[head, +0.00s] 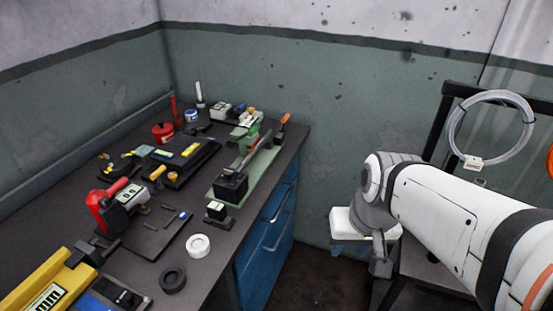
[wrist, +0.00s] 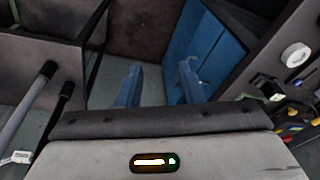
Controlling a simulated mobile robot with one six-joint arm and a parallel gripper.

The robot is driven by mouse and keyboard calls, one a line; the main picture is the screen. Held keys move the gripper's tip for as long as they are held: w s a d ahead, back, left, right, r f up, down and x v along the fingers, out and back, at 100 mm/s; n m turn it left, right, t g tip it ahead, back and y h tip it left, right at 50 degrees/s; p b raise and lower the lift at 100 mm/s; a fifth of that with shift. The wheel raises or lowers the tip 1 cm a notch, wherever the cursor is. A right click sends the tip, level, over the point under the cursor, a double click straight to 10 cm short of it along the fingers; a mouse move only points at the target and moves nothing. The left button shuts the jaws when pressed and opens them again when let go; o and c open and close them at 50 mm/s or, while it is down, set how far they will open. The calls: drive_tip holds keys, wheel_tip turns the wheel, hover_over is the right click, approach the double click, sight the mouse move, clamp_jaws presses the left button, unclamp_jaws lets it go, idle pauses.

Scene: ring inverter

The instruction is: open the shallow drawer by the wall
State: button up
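The blue drawer cabinet (head: 252,268) sits under the right end of the workbench, beside the green wall. The blue cabinet front (wrist: 205,48) lies beyond the right finger.
The workbench (head: 225,248) carries tools, a white ring (head: 199,245), a dark ring (head: 172,280) and a yellow tool (head: 45,290). A black rack with a coiled grey hose (head: 455,130) stands at right. Dark floor (head: 315,278) lies open between cabinet and arm.

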drive_tip(key=w+a+f+g+y+b, duration=0.1)
drive_tip(key=w+a+f+y+b, duration=0.5)
drive_tip(key=f, duration=0.3)
drive_tip(key=m+t+y+b, duration=0.5)
drive_tip(key=m+t+b, duration=0.4)
drive_tip(key=b, duration=0.5)
approach(284, 200)
drive_tip(key=w+a+f+t, duration=0.1)
drive_tip(key=a+f, duration=0.1)
drive_tip(key=shift+n, duration=0.4)
drive_tip(key=x, duration=0.7)
drive_tip(key=shift+w+a+r+b, duration=0.1)
drive_tip(key=shift+w+a+b, duration=0.1)
drive_tip(key=shift+w+b, duration=0.15)
clamp_jaws()
